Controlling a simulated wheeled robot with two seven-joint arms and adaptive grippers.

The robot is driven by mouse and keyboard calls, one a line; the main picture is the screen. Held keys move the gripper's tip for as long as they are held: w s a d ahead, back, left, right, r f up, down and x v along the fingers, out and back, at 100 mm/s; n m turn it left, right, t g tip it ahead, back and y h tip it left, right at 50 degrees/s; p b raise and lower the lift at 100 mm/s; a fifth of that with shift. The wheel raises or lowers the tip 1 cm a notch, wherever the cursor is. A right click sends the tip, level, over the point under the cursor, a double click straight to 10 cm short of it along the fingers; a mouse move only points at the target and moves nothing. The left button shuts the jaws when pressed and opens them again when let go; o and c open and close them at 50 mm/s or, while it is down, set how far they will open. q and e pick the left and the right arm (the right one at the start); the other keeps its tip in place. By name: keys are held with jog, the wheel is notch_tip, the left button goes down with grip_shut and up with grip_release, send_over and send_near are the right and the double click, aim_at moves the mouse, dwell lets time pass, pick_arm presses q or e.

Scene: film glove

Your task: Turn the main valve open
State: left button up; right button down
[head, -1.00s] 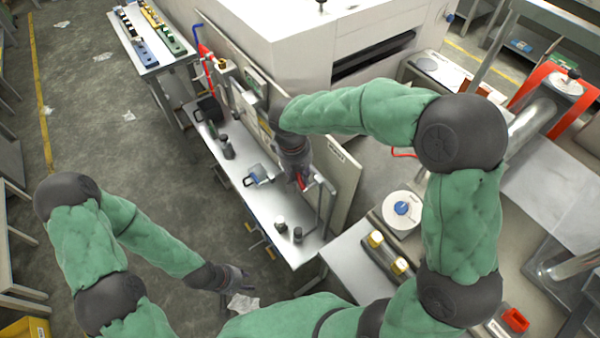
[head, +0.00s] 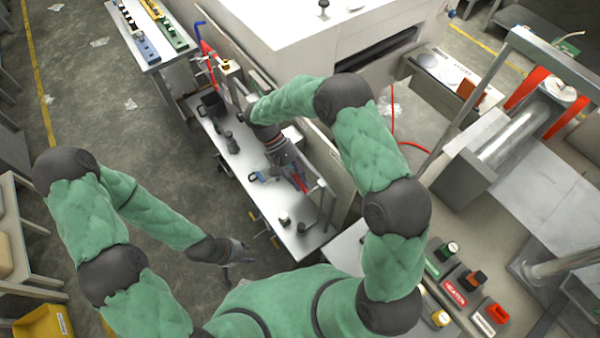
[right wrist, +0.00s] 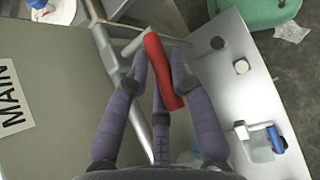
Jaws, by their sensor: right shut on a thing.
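The main valve shows as a red handle (right wrist: 163,72) on a grey metal pipe beside a panel with a "MAIN" label (right wrist: 14,98) in the right wrist view. My right gripper (right wrist: 160,80) has its dark fingers on both sides of the red handle and is shut on it. In the head view the red handle (head: 300,184) shows just below my right gripper (head: 290,170), above the right end of the narrow bench. My left gripper (head: 236,262) hangs empty over the floor, its fingers spread apart.
The narrow white bench (head: 262,205) carries a blue-handled item (head: 257,176) and small dark-and-white pieces. A console with labelled blocks (head: 455,290) stands at the lower right. A big white machine (head: 290,35) stands behind. The grey floor at left is mostly clear.

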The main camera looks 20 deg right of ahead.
jog(key=shift+w+f+g+h, duration=0.1)
jog(key=shift+f+g+h, duration=0.4)
jog(key=shift+g, duration=0.5)
jog(key=shift+f, duration=0.1)
jog(key=c, duration=1)
grip_release()
jog(key=shift+c, duration=0.2)
jog(key=v, duration=0.7)
jog(key=shift+w, duration=0.25)
jog(key=shift+a, duration=0.15)
